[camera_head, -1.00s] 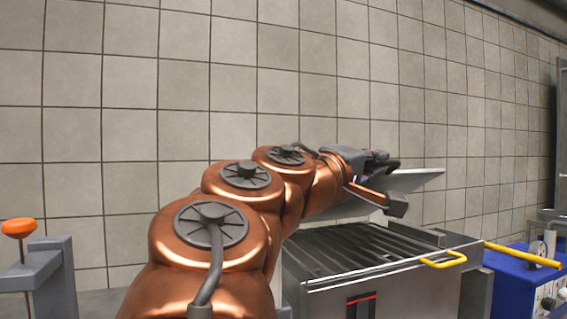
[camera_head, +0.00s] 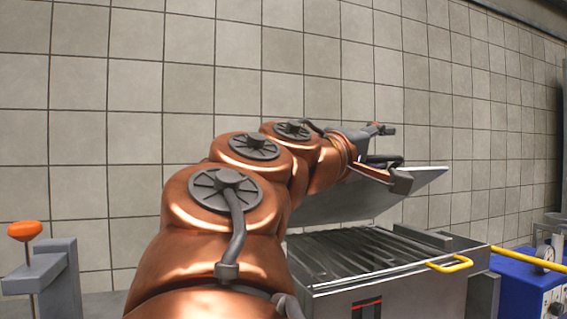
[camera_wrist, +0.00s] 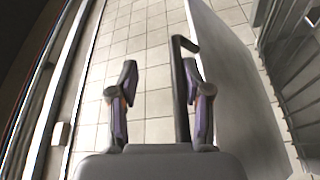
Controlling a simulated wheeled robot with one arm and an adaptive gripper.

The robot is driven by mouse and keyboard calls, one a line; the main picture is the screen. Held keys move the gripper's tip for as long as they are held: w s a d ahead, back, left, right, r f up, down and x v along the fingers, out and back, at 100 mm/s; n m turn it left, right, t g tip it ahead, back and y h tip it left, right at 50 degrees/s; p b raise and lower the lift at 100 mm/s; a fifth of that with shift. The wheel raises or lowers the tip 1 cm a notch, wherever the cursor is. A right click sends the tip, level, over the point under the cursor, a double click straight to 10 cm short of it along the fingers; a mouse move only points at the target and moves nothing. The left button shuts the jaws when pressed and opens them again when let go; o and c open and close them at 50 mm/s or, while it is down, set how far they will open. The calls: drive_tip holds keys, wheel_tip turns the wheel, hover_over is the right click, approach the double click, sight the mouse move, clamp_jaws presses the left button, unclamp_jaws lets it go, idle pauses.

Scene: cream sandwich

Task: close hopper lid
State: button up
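The hopper lid (camera_head: 365,202) is a flat grey panel, raised and tilted above an open metal box (camera_head: 400,288) with dark slats inside. In the wrist view the lid (camera_wrist: 235,95) fills the space right of the fingers. My gripper (camera_head: 384,146) is above the lid's upper part. In the wrist view my gripper (camera_wrist: 160,82) is open, its two fingers apart. A dark bar with a bent end (camera_wrist: 180,75) stands between the fingers, close to the right one. I cannot tell whether they touch. My arm hides the lid's left part in the head view.
A yellow handle (camera_head: 450,265) is on the box's front right. A blue machine (camera_head: 530,288) with a yellow bar (camera_head: 525,258) stands at right. An orange knob (camera_head: 25,230) on a grey stand is at far left. A tiled wall closes off the back.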

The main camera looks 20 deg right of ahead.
wheel_tip(320, 180, up, 7)
drive_tip(key=shift+s, duration=0.2)
idle(0.3)
idle(0.5)
